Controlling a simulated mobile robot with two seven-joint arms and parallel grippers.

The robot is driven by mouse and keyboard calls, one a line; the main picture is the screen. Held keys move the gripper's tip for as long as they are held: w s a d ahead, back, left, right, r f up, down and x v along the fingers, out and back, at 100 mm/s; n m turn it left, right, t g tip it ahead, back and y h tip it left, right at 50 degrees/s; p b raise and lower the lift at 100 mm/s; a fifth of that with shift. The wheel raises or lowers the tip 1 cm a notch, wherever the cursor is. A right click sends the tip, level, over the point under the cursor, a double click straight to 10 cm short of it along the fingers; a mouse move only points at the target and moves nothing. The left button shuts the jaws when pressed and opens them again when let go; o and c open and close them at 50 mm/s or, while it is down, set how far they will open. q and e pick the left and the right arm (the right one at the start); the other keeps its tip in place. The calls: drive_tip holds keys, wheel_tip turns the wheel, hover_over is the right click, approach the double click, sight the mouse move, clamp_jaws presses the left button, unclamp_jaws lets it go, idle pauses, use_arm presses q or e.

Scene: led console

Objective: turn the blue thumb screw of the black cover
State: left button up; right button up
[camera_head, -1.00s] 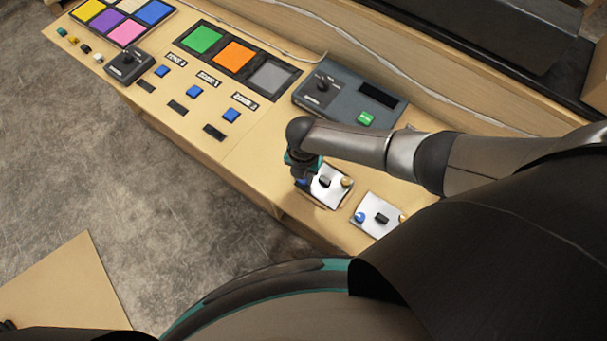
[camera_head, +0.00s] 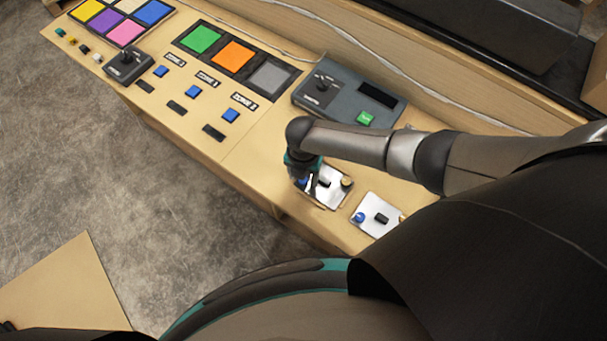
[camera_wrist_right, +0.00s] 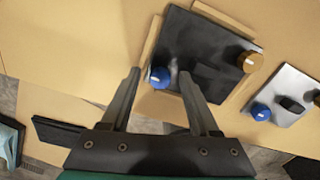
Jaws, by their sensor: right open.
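The black cover (camera_wrist_right: 206,49) lies on the wooden console in the right wrist view, with a dark handle in its middle. In the head view this cover (camera_head: 334,189) looks bright and silvery. Its blue thumb screw (camera_wrist_right: 160,77) is at one corner and a gold screw (camera_wrist_right: 250,62) at another. My right gripper (camera_wrist_right: 161,73) is open, with its fingertips on either side of the blue screw and a gap showing on both sides. In the head view the right gripper (camera_head: 304,186) partly hides that screw. My left gripper is not in view.
A silver cover (camera_wrist_right: 288,95) with its own blue screw (camera_wrist_right: 260,112) and dark handle lies beside the black one. A grey control box (camera_head: 345,97) with a green button stands behind my right arm. Coloured panels and blue buttons fill the console's left part.

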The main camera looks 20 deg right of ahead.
drive_tip(key=shift+r, duration=0.1)
wheel_tip(320, 180, up, 15)
drive_tip(key=p, duration=0.3)
drive_tip(key=shift+p, duration=0.3)
idle(0.5)
